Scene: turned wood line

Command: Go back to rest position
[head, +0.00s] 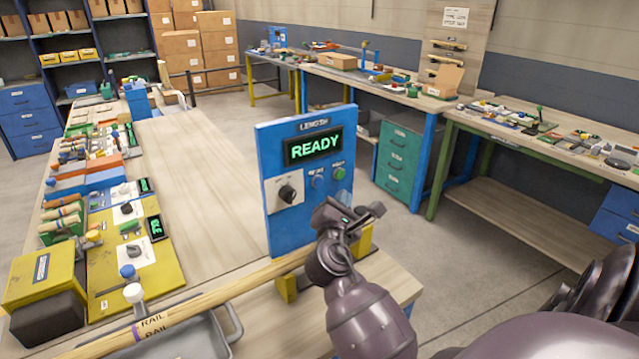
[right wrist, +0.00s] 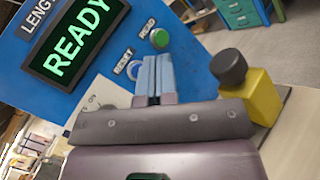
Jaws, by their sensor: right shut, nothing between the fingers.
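My right gripper (head: 344,200) is in front of the blue LENGTH panel (head: 270,190), near its lower right part. In the right wrist view its light blue fingers (right wrist: 153,75) are together with nothing between them. They point at the panel, close to the RESET and READ buttons; I cannot tell whether they touch it. The panel's display (head: 313,147) reads READY in green. A green button (right wrist: 159,39) and a blue button (head: 317,180) sit below the display, with a black dial (head: 287,193) to their left. My left gripper is not in view.
A wooden rail (head: 190,309) lies along the bench front, over a grey tray (head: 222,322). A yellow post with a dark knob (right wrist: 229,68) stands beside my right gripper. Coloured stations line the bench's left side; its middle (head: 190,150) is clear. Workbenches (head: 500,130) stand behind.

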